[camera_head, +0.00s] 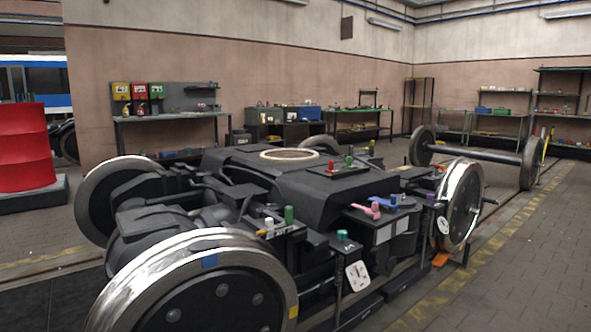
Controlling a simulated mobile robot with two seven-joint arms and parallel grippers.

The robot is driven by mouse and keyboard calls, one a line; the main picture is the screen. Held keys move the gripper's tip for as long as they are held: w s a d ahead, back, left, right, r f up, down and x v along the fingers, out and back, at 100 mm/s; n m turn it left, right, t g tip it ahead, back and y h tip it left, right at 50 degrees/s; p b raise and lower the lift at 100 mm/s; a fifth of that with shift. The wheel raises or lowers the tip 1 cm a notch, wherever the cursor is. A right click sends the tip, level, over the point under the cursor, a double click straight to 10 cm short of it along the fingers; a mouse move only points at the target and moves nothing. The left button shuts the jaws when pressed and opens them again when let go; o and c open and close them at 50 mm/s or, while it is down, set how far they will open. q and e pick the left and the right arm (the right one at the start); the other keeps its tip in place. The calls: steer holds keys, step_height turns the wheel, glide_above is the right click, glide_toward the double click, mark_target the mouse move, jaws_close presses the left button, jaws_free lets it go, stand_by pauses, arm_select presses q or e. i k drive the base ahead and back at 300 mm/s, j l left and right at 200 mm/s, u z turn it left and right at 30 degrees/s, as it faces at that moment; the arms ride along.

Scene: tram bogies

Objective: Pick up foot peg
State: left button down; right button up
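A dark tram bogie (250,178) fills the middle of the head view. Several small coloured parts stand or lie on it, and I cannot tell which one is the foot peg. A green upright peg (289,214) stands next to a cream peg (269,224) on the near side. A pink part (375,206) and a blue part (394,201) lie on a ledge at the right. A teal-topped part (342,234) sits nearer. A red peg (331,166) and a green peg (349,161) stand on a small plate on top. Neither of my grippers shows.
Large steel wheels (200,255) flank the bogie. A loose wheelset (475,154) stands on the rails at the back right. Workbenches (170,117) and shelves line the walls. The paved floor at the right is clear.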

mark_target(331, 171)
steer(key=i+l+u, duration=0.1)
steer(key=u, duration=0.35)
steer(key=l+u, duration=0.25)
steer(key=u, duration=0.15)
steer(key=i+l+u, duration=0.1)
steer(key=l+u, duration=0.15)
steer(key=u, duration=0.2)
steer(key=l+u, duration=0.3)
steer(key=l, duration=0.2)
steer(key=l+u, duration=0.25)
steer(key=l, duration=0.3)
steer(key=k+l+u, duration=0.1)
steer(key=l, duration=0.6)
steer(key=k+l+u, duration=0.15)
steer(key=l, duration=0.2)
steer(key=k+l, duration=0.1)
steer(key=l, duration=0.65)
steer(key=k+l, duration=0.15)
steer(key=l, duration=0.25)
steer(key=k+l, duration=0.1)
steer(key=l, duration=0.25)
